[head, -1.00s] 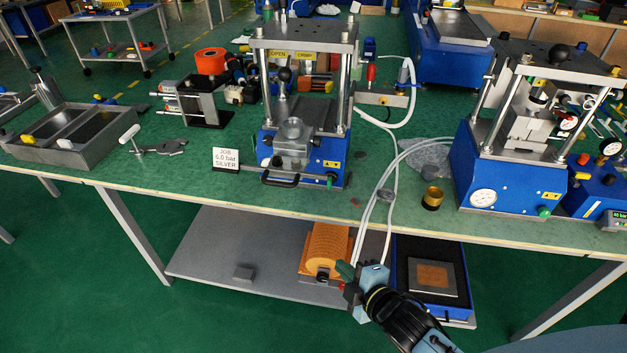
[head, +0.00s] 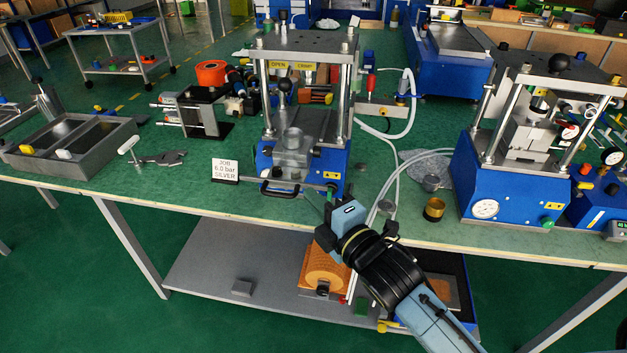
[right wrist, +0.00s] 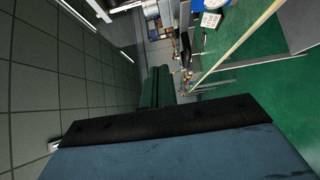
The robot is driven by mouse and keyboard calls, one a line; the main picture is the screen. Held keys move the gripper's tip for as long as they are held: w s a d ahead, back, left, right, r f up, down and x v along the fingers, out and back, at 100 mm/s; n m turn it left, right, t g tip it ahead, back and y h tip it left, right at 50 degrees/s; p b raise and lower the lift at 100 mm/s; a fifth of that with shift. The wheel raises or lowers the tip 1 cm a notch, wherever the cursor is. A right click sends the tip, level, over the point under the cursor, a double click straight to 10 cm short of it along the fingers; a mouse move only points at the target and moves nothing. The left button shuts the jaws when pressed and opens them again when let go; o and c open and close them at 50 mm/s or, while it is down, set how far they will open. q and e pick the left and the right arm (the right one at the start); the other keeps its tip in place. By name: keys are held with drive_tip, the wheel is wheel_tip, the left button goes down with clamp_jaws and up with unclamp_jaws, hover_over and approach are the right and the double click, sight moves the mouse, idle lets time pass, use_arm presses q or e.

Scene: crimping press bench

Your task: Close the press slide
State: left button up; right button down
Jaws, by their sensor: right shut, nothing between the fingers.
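The blue press (head: 340,165) with steel columns stands at the middle of the bench. Its slide (head: 292,160), carrying a pale block, sticks out at the front, with a black bar handle (head: 279,192) at its near end. My right gripper (head: 314,198) is shut and empty, just right of the handle at the bench's front edge. I cannot tell whether its fingertips touch the handle. The right wrist view mostly shows my own gripper body and the room, with no slide visible. My left gripper is not in view.
A job card (head: 225,171) stands left of the slide. A brass cup (head: 434,209) and white hoses (head: 398,180) lie to the right. A second blue press (head: 510,185) stands farther right. A grey tray (head: 105,150) sits at the left.

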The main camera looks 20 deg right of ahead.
sight(304, 170)
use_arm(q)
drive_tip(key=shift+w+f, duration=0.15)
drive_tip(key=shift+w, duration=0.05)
use_arm(e)
drive_tip(key=shift+w+d, duration=0.3)
drive_tip(key=shift+w, duration=0.6)
drive_tip(key=shift+w+d, duration=0.3)
drive_tip(key=shift+w, duration=0.55)
drive_tip(key=shift+w+d, duration=0.3)
drive_tip(key=shift+w, duration=0.6)
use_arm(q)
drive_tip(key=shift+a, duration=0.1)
use_arm(e)
drive_tip(key=shift+d, duration=0.15)
